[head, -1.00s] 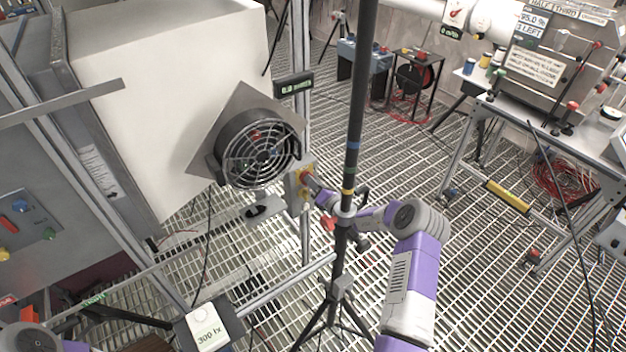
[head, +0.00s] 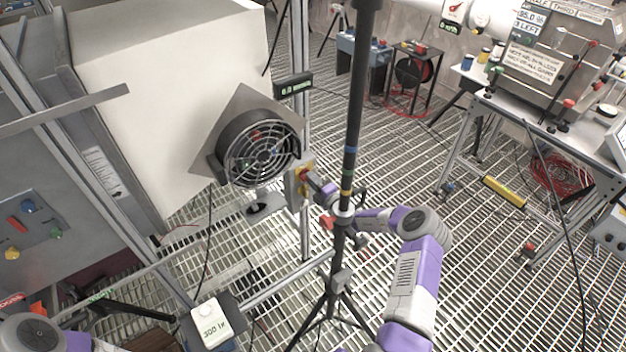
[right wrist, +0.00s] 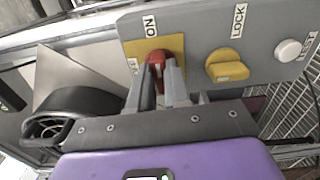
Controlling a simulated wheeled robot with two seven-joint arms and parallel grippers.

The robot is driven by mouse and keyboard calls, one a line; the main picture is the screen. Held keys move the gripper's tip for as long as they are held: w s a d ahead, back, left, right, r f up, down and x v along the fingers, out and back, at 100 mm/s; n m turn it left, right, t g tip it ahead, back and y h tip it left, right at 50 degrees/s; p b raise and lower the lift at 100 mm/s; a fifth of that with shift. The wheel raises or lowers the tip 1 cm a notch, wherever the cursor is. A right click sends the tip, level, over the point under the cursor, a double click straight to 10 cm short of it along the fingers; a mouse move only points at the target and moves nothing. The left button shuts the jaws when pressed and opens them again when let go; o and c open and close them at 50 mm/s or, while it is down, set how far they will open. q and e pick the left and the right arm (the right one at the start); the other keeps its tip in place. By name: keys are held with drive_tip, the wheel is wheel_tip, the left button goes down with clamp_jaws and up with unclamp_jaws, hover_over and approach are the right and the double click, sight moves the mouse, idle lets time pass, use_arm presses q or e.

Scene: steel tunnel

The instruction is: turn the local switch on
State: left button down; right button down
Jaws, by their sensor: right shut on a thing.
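The local switch is a red knob (right wrist: 157,58) on a yellow plate (right wrist: 133,48) of a grey box, with an ON label (right wrist: 150,26) above it. A second label left of the knob is partly hidden. My right gripper (right wrist: 158,82) is shut on the red knob, one finger on each side. In the head view the switch box (head: 293,188) is small, and my right gripper (head: 314,183) meets its right side. The exact turn of the knob is hard to read behind the fingers. My left gripper is out of view; only part of that arm shows at bottom left.
The box also has a yellow LOCK knob (right wrist: 226,65) and a white TEST button (right wrist: 288,51). A round fan (head: 258,150) sits beside the box. A dark tripod pole (head: 352,130) stands close to my right forearm. A light meter (head: 212,322) is below.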

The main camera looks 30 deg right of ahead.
drive_tip(key=shift+f+m, duration=0.1)
drive_tip(key=shift+m, duration=0.2)
drive_tip(key=c, duration=1.1)
unclamp_jaws()
drive_tip(key=s, duration=0.2)
drive_tip(key=s+p, duration=0.1)
drive_tip(key=s, duration=0.2)
drive_tip(key=s+p, duration=0.1)
drive_tip(key=s, duration=0.1)
drive_tip(key=shift+s+d, duration=0.25)
drive_tip(key=shift+s, duration=0.05)
